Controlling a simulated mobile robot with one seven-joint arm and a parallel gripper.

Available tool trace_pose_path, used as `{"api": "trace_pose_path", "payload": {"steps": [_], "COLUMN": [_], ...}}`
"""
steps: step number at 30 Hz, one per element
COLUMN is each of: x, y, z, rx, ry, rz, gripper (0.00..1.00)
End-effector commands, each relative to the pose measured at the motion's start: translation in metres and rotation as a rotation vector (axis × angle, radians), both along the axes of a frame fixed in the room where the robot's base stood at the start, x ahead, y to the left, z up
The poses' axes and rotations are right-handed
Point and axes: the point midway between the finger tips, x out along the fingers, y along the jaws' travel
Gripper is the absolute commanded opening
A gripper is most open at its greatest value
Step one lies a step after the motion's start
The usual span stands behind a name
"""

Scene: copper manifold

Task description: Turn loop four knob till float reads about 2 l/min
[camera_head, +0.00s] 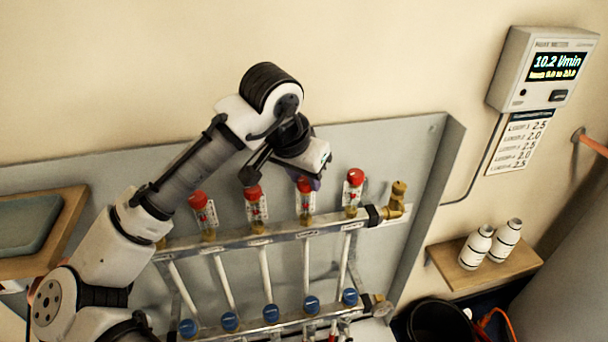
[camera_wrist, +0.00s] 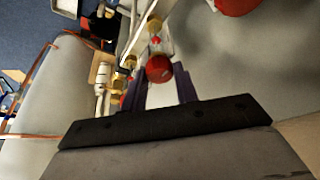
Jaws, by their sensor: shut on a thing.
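A row of red-capped flow gauges stands on the upper manifold bar (camera_head: 278,237). My gripper (camera_head: 312,180) reaches down to the red knob (camera_head: 304,186), second from the right. In the wrist view, a red knob (camera_wrist: 159,68) sits between my purple fingers (camera_wrist: 159,84), which are shut on it. The gauge tube (camera_head: 305,206) below this knob is visible, but its float reading is too small to tell. The loop labels are also too small to read. The wall meter (camera_head: 545,68) displays 10.2 l/min.
Other red knobs (camera_head: 354,176) (camera_head: 253,192) stand close on both sides. My arm covers the manifold's left end. Blue knobs (camera_head: 271,313) line the lower bar. A listing card (camera_head: 519,141) hangs under the meter. White bottles (camera_head: 476,246) stand on a wooden shelf (camera_head: 455,274) at right.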

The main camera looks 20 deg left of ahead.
Motion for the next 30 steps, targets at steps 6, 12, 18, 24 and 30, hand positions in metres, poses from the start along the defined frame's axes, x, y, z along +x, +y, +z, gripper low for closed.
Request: {"api": "trace_pose_path", "payload": {"steps": [6,12,18,24,30], "x": [-0.0001,0.0,-0.0004,-0.0004,-0.0003], "y": [-0.0013,-0.0022,-0.0017,-0.0014,-0.0015], "z": [-0.0001,-0.0002,0.0,-0.0002,-0.0002], "rx": [0.0,0.0,0.0,0.0,0.0], "ry": [0.002,0.002,0.002,0.002,0.001], "rz": [0.035,0.185,0.262,0.263,0.262], "gripper": [0.07,0.07,0.07,0.07,0.49]}}
